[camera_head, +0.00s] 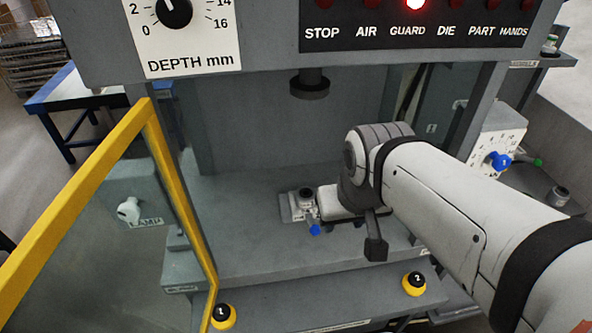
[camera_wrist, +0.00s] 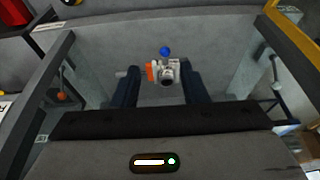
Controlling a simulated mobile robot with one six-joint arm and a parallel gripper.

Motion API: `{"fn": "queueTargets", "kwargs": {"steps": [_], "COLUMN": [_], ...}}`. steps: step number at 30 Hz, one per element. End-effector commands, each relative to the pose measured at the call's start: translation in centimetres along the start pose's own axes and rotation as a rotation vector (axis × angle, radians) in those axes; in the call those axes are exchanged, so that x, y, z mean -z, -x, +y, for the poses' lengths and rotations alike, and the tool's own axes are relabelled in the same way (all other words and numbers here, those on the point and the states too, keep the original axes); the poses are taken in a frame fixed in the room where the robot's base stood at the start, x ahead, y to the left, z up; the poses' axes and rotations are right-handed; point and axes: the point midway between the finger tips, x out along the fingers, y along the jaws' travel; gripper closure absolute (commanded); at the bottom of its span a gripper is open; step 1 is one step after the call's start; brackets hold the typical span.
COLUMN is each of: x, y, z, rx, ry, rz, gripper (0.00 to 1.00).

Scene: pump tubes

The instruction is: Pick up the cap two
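My gripper (camera_wrist: 160,72) is open in the wrist view, with its two dark fingers spread wide. A small silver fitting (camera_wrist: 167,72) with a round dark opening, an orange part and a blue ball knob (camera_wrist: 165,50) shows between the fingertips. Gaps show on both sides, and I cannot tell its depth from the fingers. In the head view, a fitting with a dark round top (camera_head: 305,194) and a blue knob (camera_head: 315,230) sits on the press bed, left of my wrist. My arm hides much of the gripper there. I cannot tell which part is cap two.
The grey press bed (camera_head: 260,245) is mostly clear. A press ram (camera_head: 310,84) hangs above it. A yellow-framed guard (camera_head: 165,160) stands at left. Two yellow-ringed buttons (camera_head: 222,316) (camera_head: 414,284) sit along the front. The red GUARD lamp (camera_head: 413,4) is lit.

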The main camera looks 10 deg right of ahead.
Motion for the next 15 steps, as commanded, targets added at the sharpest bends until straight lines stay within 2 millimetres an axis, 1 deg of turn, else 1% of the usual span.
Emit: {"fn": "queueTargets", "kwargs": {"steps": [1,5,6,8,11,12,14,15], "x": [0.1,1.6,2.4,4.1,7.4,8.9,10.9,12.2], "y": [-0.1,-0.9,-1.5,-2.5,-5.1,-6.3,-8.3,-9.7], "z": [0.0,0.1,-0.7,-0.9,-0.9,-0.8,-0.9,-0.9], "rx": [-0.001,-0.008,-0.015,-0.023,-0.041,-0.049,-0.060,-0.067], "ry": [-0.002,-0.025,-0.043,-0.069,-0.125,-0.149,-0.184,-0.208], "rz": [0.000,-0.008,-0.011,-0.016,-0.025,-0.027,-0.031,-0.032], "gripper": [0.56,0.46,0.42,0.37,0.29,0.26,0.24,0.24]}}
